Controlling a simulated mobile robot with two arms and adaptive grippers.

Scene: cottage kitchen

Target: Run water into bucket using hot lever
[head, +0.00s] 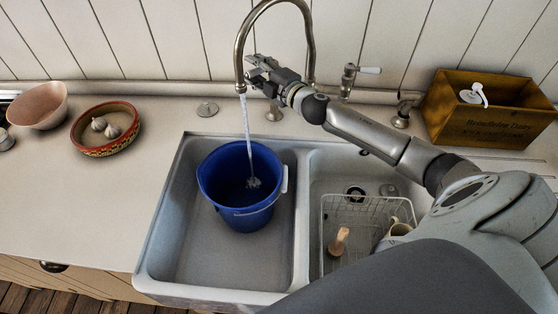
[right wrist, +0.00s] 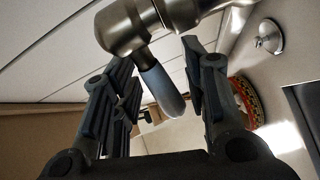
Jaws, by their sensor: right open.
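The blue bucket (head: 238,213) stands upright in the left basin of the sink. A stream of water (head: 246,130) falls from the gooseneck spout (head: 240,62) into it and splashes on the water inside. My right gripper (head: 252,68) is beside the spout and hides the tap's left side in the head view. In the right wrist view, a lever with a pale handle (right wrist: 163,92) on a metal tap body (right wrist: 122,27) lies between the open fingers of my right gripper (right wrist: 160,88). I cannot tell whether they touch it. My left gripper is out of view.
Another lever with a white handle (head: 369,70) stands right of the spout. The right basin holds a wire rack (head: 345,212) with a brush and a mug. A wooden crate (head: 478,125) stands on the right; a garlic bowl (head: 90,147) and a pink bowl (head: 38,107) are left.

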